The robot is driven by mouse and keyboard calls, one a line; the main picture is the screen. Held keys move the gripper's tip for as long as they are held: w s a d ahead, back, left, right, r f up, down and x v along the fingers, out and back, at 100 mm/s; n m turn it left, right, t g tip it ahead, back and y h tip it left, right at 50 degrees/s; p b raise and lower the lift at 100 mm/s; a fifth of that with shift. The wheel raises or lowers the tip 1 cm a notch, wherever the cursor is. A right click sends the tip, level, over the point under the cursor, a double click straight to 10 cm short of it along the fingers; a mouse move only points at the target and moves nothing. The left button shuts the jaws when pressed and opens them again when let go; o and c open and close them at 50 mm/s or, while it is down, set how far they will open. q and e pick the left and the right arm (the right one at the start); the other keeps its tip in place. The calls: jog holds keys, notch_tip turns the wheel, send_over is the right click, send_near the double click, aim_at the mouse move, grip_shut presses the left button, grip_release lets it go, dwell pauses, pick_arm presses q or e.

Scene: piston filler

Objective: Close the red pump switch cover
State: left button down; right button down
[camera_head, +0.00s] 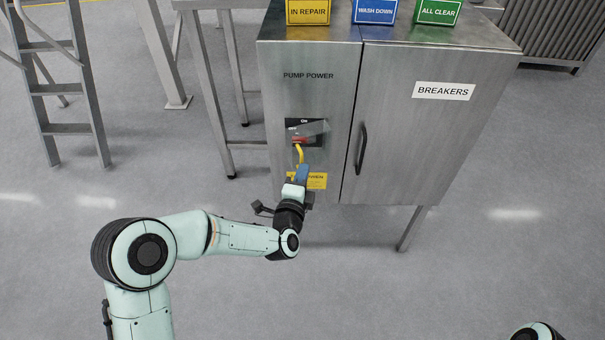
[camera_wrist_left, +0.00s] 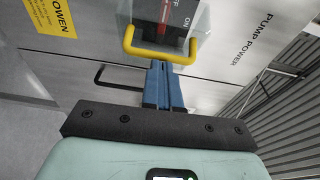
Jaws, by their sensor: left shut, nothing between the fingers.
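The red pump switch (camera_head: 299,140) sits on a black plate below the PUMP POWER label on the steel cabinet's left panel. In the left wrist view, the switch (camera_wrist_left: 164,14) shows through a clear cover (camera_wrist_left: 196,42) with a yellow U-shaped handle (camera_wrist_left: 160,52). In the head view, the yellow handle (camera_head: 300,154) hangs below the switch; I cannot tell exactly how far the cover is swung. My left gripper (camera_head: 302,170) is just below the handle, its blue fingers (camera_wrist_left: 164,68) shut and empty. Their tips are close to the handle's bar; contact is unclear. My right gripper is out of view.
The steel cabinet (camera_head: 430,130) has a BREAKERS door with a dark handle (camera_head: 361,148) right of the switch. Yellow, blue (camera_head: 375,11) and green signs stand on top. A yellow label (camera_head: 317,181) is beside the left gripper. A ladder (camera_head: 62,88) stands left; open floor lies in front.

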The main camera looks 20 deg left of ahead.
aim_at(292, 156)
pick_arm(q)
jog(key=shift+a, duration=0.1)
